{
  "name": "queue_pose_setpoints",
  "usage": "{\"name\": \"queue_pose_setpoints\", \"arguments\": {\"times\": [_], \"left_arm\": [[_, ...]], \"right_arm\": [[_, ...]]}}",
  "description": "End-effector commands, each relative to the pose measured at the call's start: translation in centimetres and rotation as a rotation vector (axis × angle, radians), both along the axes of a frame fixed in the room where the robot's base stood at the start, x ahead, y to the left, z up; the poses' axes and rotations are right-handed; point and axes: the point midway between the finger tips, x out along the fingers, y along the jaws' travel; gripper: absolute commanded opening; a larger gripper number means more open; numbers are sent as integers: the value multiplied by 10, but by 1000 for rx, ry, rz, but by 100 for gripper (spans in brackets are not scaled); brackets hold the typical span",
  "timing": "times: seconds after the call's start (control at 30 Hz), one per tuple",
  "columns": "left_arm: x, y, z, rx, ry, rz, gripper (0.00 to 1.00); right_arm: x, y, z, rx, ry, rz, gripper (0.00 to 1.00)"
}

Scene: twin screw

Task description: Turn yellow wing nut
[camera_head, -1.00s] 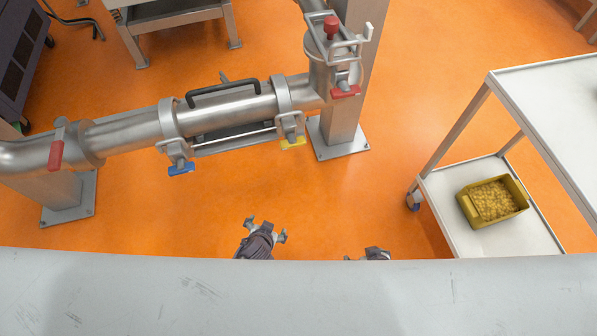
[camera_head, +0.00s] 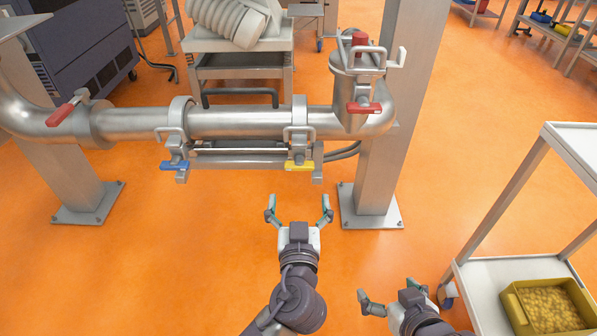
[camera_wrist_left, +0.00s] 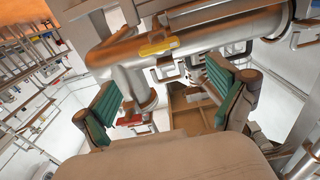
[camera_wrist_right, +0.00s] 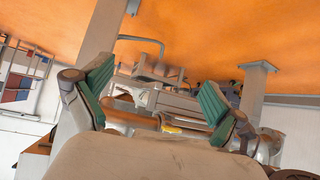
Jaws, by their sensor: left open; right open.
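The yellow wing nut (camera_head: 299,165) sits on the right clamp of the pipe section, below the steel pipe. It also shows in the left wrist view (camera_wrist_left: 158,47), beyond and above the fingers, and in the right wrist view a yellow piece (camera_wrist_right: 172,128) shows low between the fingers. My left gripper (camera_head: 299,212) is open and empty, just below and in front of the yellow wing nut, pointing towards the pipe and apart from it. My right gripper (camera_head: 392,297) is open and empty, lower and to the right, farther from the pipe.
A blue wing nut (camera_head: 174,165) hangs on the left clamp. Red valve handles (camera_head: 364,108) and (camera_head: 61,114) sit at the pipe's ends. A steel post (camera_head: 380,150) stands right of the yellow wing nut. A white cart (camera_head: 490,285) holds a yellow bin (camera_head: 512,309). Orange floor lies open below the pipe.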

Motion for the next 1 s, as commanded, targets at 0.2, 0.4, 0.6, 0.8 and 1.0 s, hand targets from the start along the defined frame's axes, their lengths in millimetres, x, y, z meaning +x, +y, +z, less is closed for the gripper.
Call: {"name": "queue_pose_setpoints", "arguments": {"times": [0.2, 0.4, 0.6, 0.8, 1.0], "left_arm": [[49, 0, 1, 3, -3, 1, 96], [82, 0, -1, 3, -1, 0, 96], [97, 0, -1, 1, 1, 0, 96], [99, 0, -1, 0, 2, 0, 96], [99, 0, -1, 1, 2, 0, 79]], "right_arm": [[7, 3, 5, 11, -51, 4, 96], [16, 7, 14, 28, -119, 9, 96], [21, 9, 20, 36, -155, 12, 96], [21, 9, 21, 37, -161, 12, 96], [21, 9, 21, 37, -160, 12, 96]]}}
